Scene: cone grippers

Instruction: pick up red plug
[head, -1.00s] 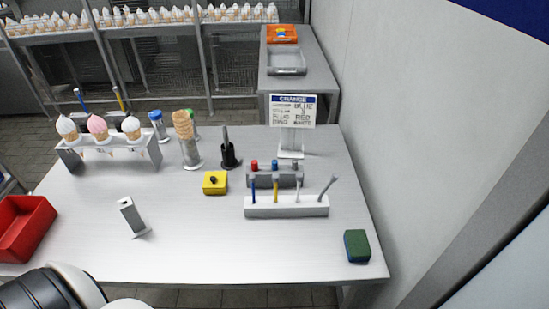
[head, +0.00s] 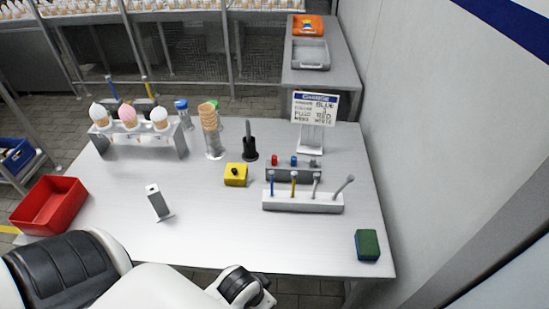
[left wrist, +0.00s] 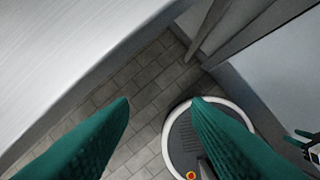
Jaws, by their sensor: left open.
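The red plug (head: 274,160) stands at the left end of a grey block (head: 282,174) on the table, with a blue plug (head: 294,161) and a grey plug (head: 313,163) to its right. My left arm comes in at the bottom left of the head view, before the table's front edge; its fingers are not visible there. In the left wrist view my left gripper (left wrist: 162,102) is open, its two green fingers apart with only floor between them, well away from the plug. A small green and dark part at that view's right edge may be my right gripper; its state is unclear.
A white rack (head: 303,202) with several thin tools stands just in front of the grey block. A sign (head: 314,107) stands behind it. A yellow box (head: 235,175), a green sponge (head: 367,245) and a red bin (head: 50,205) are also around. The table's front middle is clear.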

